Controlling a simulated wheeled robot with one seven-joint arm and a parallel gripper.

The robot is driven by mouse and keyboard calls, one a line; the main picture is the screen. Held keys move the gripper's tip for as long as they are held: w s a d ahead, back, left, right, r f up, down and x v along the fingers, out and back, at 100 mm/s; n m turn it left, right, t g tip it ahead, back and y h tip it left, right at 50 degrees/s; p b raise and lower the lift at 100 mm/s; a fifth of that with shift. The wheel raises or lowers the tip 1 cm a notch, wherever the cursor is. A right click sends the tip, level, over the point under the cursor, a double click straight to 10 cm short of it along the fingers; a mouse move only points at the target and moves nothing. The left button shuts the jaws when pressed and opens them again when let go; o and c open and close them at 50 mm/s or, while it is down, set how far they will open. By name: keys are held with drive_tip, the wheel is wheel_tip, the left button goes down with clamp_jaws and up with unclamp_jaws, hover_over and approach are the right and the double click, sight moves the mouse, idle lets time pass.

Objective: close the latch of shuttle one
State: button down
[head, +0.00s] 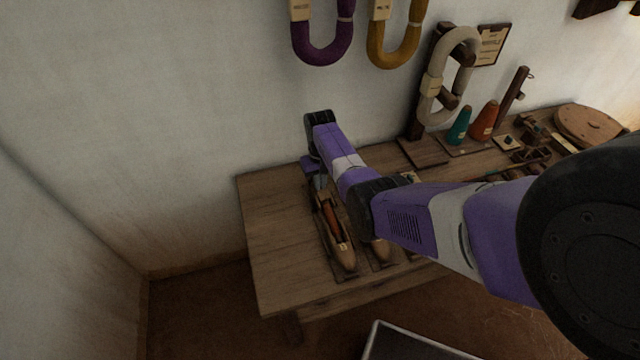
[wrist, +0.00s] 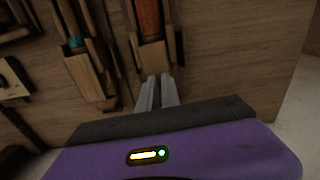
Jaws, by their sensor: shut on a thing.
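A wooden boat-shaped shuttle (head: 345,256) with an orange bobbin (head: 332,217) lies on the left part of the table. It also shows in the wrist view (wrist: 153,58), its orange bobbin at the top. My gripper (head: 317,184) points down at the shuttle's far end. In the wrist view my gripper's two fingers (wrist: 157,80) are close together at that end, shut on a small part that seems to be the latch. The fingers hide most of it, so its angle cannot be told. No label tells which shuttle is number one.
A second shuttle (head: 380,250) lies just right, partly behind my arm; in the wrist view it (wrist: 92,85) shows a teal bobbin. The wooden table (head: 270,235) is bare to the left. Teal (head: 460,127) and orange (head: 485,119) cones stand at the back right.

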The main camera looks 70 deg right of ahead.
drive_tip(key=shift+m, duration=0.5)
drive_tip(key=c, duration=1.8)
unclamp_jaws()
drive_tip(key=shift+r, duration=0.1)
drive_tip(key=shift+r+p, duration=0.4)
drive_tip(key=shift+r, duration=3.45)
